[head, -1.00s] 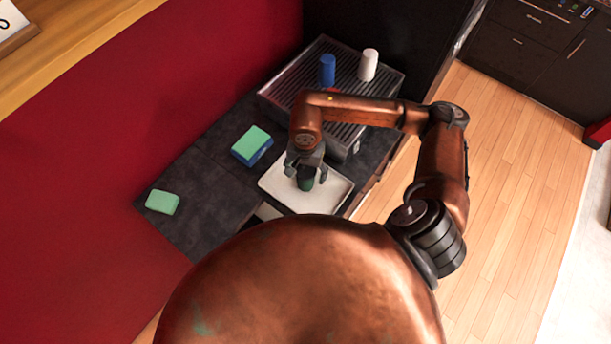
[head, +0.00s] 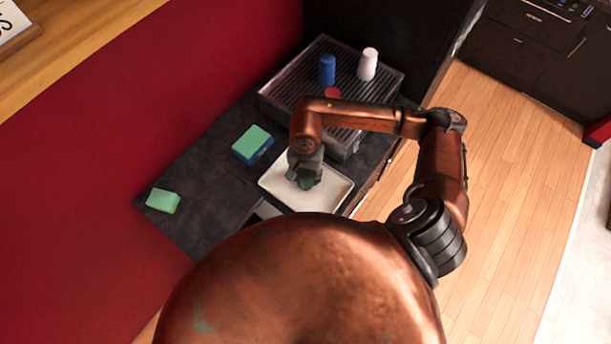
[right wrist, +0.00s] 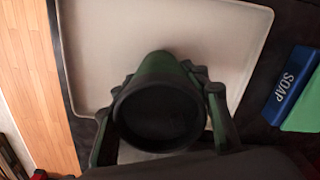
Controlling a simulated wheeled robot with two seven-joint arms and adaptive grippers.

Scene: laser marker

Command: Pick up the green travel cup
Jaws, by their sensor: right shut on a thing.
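The green travel cup (right wrist: 157,68) is between the two fingers of my right gripper (right wrist: 160,115), its round dark end facing the wrist camera. In the head view the right gripper (head: 305,180) is over the white tray (head: 338,193), and only a little green of the cup (head: 306,184) shows below it. The gripper is shut on the cup. I cannot tell whether the cup touches the tray. My left gripper is not in view.
A ridged metal rack (head: 300,75) behind holds a blue cup (head: 327,69), a white cup (head: 368,64) and a red one (head: 333,93). A blue soap box (right wrist: 291,86) with a green sponge (head: 252,138) and another green sponge (head: 163,200) lie left on the dark counter (head: 205,180).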

